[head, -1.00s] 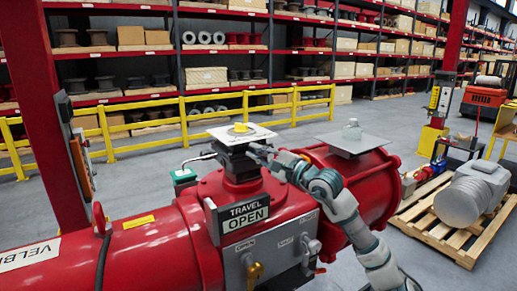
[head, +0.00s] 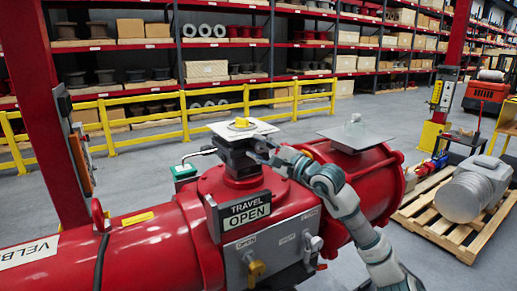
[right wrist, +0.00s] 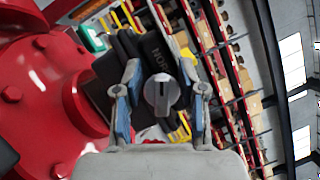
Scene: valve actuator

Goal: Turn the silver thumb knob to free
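The silver thumb knob (right wrist: 162,92) is a round metal knob with a raised grip bar, on the side of a black box (right wrist: 130,72) with white lettering. My right gripper (right wrist: 162,74) is open, with one blue-padded finger on each side of the knob and gaps visible between. In the head view my right gripper (head: 263,154) is at the right side of the black box (head: 236,160) on top of the red actuator (head: 150,235). The knob is not clearly visible there. My left gripper is not in view.
A plate with a yellow piece (head: 241,124) sits above the box. A "TRAVEL OPEN" sign (head: 243,212) stands in front. The front panel carries a brass lever (head: 256,270) and a silver fitting (head: 312,243). A pallet (head: 445,225) is at right; yellow railing (head: 180,120) runs behind.

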